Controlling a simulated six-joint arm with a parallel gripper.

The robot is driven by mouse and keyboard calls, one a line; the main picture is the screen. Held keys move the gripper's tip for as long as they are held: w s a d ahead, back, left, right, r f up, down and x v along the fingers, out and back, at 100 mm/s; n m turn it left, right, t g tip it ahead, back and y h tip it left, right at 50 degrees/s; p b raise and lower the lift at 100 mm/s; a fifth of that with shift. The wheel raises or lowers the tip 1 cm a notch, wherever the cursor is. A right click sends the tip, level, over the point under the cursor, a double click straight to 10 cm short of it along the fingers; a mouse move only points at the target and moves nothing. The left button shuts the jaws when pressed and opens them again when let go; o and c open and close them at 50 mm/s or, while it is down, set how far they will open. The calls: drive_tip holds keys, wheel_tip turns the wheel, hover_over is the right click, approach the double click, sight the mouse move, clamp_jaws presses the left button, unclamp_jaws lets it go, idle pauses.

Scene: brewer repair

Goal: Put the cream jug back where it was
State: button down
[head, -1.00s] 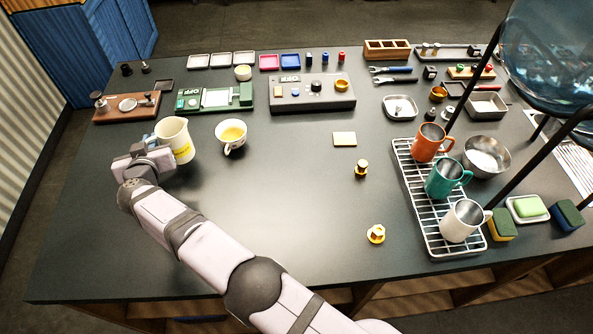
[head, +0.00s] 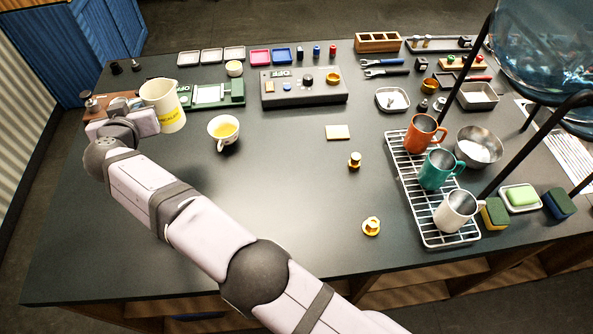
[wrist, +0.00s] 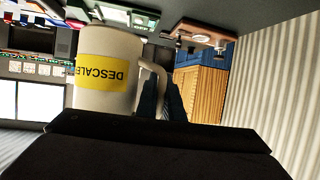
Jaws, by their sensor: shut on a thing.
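The cream jug (head: 161,104) is a pale jug with a yellow band, held up at the left side of the counter. In the wrist view the jug (wrist: 105,102) shows its yellow label reading "DESCALE" and its handle. My gripper (head: 146,121) is shut on the jug; in the wrist view the fingers (wrist: 172,100) are at its handle. The jug appears raised above the counter, in front of the green device and the brown board from the head camera. Its base is partly hidden by my gripper.
A white cup of yellow liquid (head: 224,131) stands right of the jug. A brown board with metal parts (head: 97,106) and a green device (head: 215,95) lie behind. A grey control box (head: 304,89) is farther right. The counter's front left (head: 90,240) is clear.

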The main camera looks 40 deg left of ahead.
drive_tip(key=w+d+m+t+h, duration=0.3)
drive_tip(key=w+d+m+h, duration=0.1)
drive_tip(key=w+d, duration=0.75)
drive_tip(key=w+d+m+t+h, duration=0.4)
drive_tip(key=w+d, duration=0.5)
drive_tip(key=d, duration=0.5)
drive_tip(key=shift+m+g, duration=0.3)
drive_tip(key=shift+g, duration=0.3)
drive_tip(key=shift+s+a+f+p, duration=0.1)
drive_tip(key=shift+f+p, duration=0.2)
drive_tip(key=shift+f, duration=2.1)
drive_tip(key=shift+w+a+f+p, duration=0.1)
drive_tip(key=shift+f+p, duration=0.15)
drive_tip(key=shift+f, duration=2.15)
drive_tip(key=shift+s+a+f+p, duration=0.1)
drive_tip(key=shift+f+p, duration=0.2)
drive_tip(key=shift+f, duration=2.1)
drive_tip(key=shift+f, duration=0.2)
drive_tip(key=c, duration=1.9)
unclamp_jaws()
